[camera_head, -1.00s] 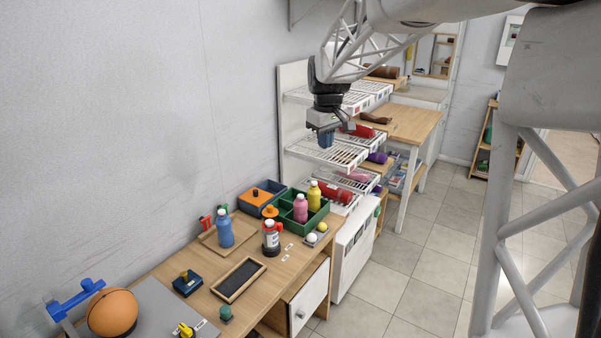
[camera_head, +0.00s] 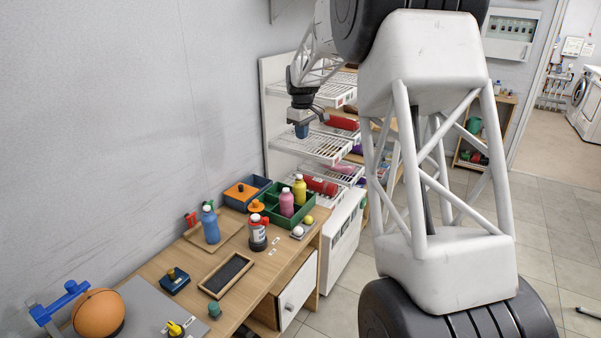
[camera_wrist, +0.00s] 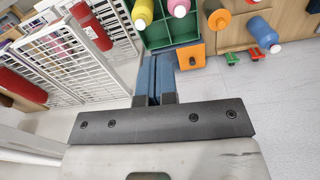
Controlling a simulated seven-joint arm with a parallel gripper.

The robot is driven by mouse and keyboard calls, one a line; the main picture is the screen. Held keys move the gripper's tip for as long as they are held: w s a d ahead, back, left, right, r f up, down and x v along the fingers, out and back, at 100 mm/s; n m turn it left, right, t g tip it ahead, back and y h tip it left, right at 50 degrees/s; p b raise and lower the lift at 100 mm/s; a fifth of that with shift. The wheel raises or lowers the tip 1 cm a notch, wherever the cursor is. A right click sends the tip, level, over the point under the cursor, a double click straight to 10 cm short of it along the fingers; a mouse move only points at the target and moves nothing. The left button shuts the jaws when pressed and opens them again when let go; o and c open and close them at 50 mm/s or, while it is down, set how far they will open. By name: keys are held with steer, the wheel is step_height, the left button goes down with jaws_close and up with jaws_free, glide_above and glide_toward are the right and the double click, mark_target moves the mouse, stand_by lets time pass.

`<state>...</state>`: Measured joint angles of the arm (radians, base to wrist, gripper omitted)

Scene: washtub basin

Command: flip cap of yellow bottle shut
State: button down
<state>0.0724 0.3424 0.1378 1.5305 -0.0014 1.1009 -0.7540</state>
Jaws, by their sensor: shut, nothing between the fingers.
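The yellow bottle (camera_head: 299,190) stands upright in the right part of a green divided crate (camera_head: 292,222), beside a pink bottle (camera_head: 286,204). Its pale top shows, but whether the cap is open is too small to tell. In the wrist view the yellow bottle (camera_wrist: 142,10) is at the top edge, partly cut off, left of the pink bottle (camera_wrist: 179,7). My gripper (camera_head: 302,131) hangs in the air, higher in the picture than the bottle and apart from it. Its blue fingers (camera_wrist: 155,78) are shut together with nothing between them.
White wire shelves (camera_head: 322,146) stand close behind my gripper. A blue bottle (camera_head: 210,226), a red-and-white bottle (camera_head: 257,234) and a dark tray (camera_head: 226,274) are on the wooden desk. A blue box with an orange lid (camera_head: 241,192) adjoins the crate. The wall is at left.

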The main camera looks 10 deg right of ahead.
steer(key=n, duration=0.1)
glide_above(300, 176)
step_height(300, 176, down, 6)
steer(key=shift+s+r, duration=0.15)
step_height(300, 176, down, 14)
stand_by(1.1)
